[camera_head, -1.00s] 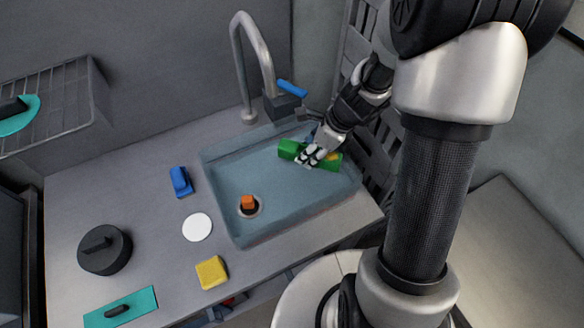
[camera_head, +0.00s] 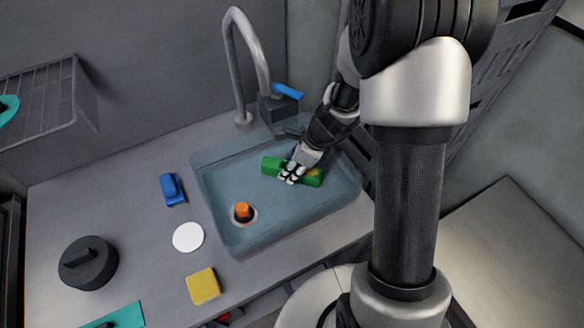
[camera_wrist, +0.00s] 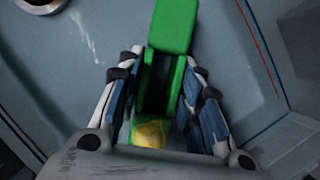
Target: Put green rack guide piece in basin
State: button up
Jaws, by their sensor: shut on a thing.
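The green rack guide piece (camera_head: 272,166) is a long bright green block with a yellow patch near one end. My gripper (camera_head: 291,172) is shut on it around its middle, over the back right part of the blue-grey basin (camera_head: 225,215). In the wrist view the piece (camera_wrist: 174,28) runs lengthwise between the two fingers of my gripper (camera_wrist: 158,90), with the yellow patch close to the palm. The basin floor (camera_wrist: 100,45) shows beneath it. I cannot tell whether the piece touches the floor.
An orange plug (camera_head: 242,209) sits at the basin's drain. A tall faucet (camera_head: 250,60) with a blue lever (camera_head: 288,91) stands behind. A blue item (camera_head: 172,188), white disc (camera_head: 188,237), yellow sponge (camera_head: 203,286) and dark lid (camera_head: 88,262) lie on the counter to the left.

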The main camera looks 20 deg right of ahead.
jog(key=shift+f, duration=0.2)
jog(key=o, duration=1.2)
jog(key=shift+r, duration=0.1)
jog(key=p+v, duration=0.6)
jog(key=v, duration=0.6)
jog(key=s+a+r+n+h, duration=0.1)
jog(key=s+a+r+n, duration=0.1)
jog(key=s+r+n, duration=0.35)
jog(key=s+a+r+n, duration=0.2)
jog(key=a+r+n, duration=0.1)
jog(key=r+n, duration=0.4)
jog(key=s+r+n+t+h, duration=0.1)
jog(key=s+r+n, duration=0.2)
jog(key=s+n, duration=0.3)
jog(key=s+d+r+n+t+h, duration=0.1)
jog(key=s+r+n, duration=0.3)
jog(key=s+n, duration=0.2)
jog(key=shift+s+h, duration=0.15)
jog(key=shift+h, duration=0.15)
